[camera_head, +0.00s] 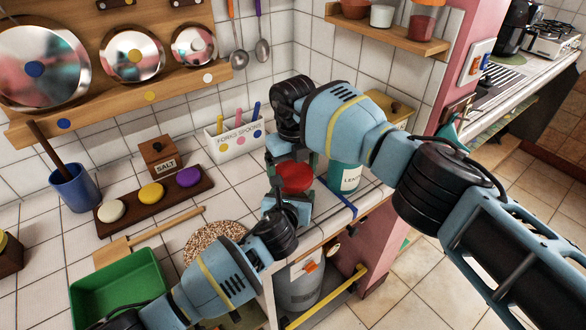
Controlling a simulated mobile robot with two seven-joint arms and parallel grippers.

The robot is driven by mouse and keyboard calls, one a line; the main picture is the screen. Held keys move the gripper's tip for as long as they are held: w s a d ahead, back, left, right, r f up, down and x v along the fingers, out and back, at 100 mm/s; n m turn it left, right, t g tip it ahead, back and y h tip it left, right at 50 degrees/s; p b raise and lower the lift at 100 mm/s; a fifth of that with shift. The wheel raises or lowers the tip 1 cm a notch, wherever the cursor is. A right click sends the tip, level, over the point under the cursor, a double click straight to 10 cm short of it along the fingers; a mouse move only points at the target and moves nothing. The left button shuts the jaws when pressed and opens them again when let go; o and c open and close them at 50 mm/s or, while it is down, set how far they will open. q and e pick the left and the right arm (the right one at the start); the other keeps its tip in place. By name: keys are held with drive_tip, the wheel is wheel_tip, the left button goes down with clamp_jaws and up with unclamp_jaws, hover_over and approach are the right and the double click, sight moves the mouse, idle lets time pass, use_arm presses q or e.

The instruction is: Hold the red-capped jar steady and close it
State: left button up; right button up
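The red cap (295,177) of the jar shows near the counter's front edge, between my two grippers. The jar's body is mostly hidden below the cap and behind my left gripper. My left gripper (287,203) comes from the lower left, with its fingers beside the jar just below the cap. My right gripper (290,162) reaches down from above, its fingertips close to the cap. My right wrist covers part of it. I cannot tell whether either gripper's fingers press on the jar or the cap.
A teal labelled canister (345,178) stands close to the right of the red cap. A round speckled mat (215,238) and a green tray (118,292) lie to the left. A white utensil holder (236,138) stands behind. The counter edge drops off in front.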

drive_tip(key=shift+o, duration=1.3)
wheel_tip(320, 180, up, 12)
use_arm(q)
drive_tip(key=o, duration=1.9)
drive_tip(key=shift+s, duration=0.1)
